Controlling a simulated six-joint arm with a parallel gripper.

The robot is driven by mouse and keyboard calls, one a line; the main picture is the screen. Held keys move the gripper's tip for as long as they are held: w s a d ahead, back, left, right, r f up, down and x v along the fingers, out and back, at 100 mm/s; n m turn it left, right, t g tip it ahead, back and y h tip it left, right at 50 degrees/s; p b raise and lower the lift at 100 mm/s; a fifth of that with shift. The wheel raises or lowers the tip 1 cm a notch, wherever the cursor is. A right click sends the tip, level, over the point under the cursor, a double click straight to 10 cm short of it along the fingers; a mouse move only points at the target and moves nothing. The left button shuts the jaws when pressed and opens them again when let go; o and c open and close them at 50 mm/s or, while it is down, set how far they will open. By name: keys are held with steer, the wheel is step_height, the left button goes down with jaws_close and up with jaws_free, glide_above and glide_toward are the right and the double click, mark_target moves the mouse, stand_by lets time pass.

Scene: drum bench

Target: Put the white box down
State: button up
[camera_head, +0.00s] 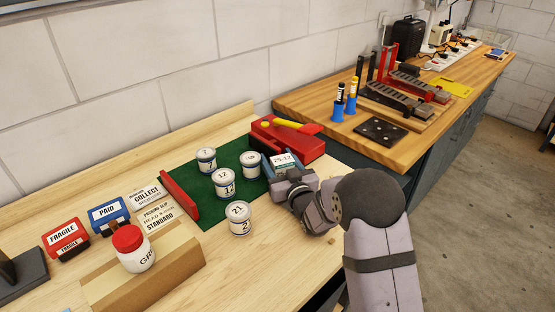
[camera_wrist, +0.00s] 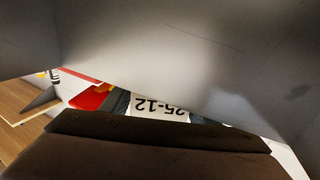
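No thing that I can name for sure as a white box shows in the head view. My gripper (camera_head: 284,176) is low over the right end of the green mat, right against a blue-grey block with a white label (camera_head: 284,160) that reads like 25-12. That label also shows upside down in the wrist view (camera_wrist: 160,107). A large pale grey surface (camera_wrist: 190,60) fills the top of the wrist view very close up; I cannot tell what it is. A dark bar crosses below it. The fingertips are hidden, so I cannot tell whether they hold anything.
The green mat (camera_head: 207,206) carries several white numbered cans, with one can (camera_head: 239,218) at its front edge. A red case (camera_head: 290,139) with a yellow-handled tool stands behind. Stamp blocks, cards, a red-lidded jar (camera_head: 133,249) and a cardboard box (camera_head: 150,282) are left. Front wood is bare.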

mark_target(281, 158)
steer(key=shift+r, duration=0.15)
steer(key=shift+s+d, duration=0.2)
steer(key=shift+s, duration=0.25)
steer(key=shift+v, duration=1.1)
step_height(281, 158, up, 7)
steer(key=shift+b, duration=0.35)
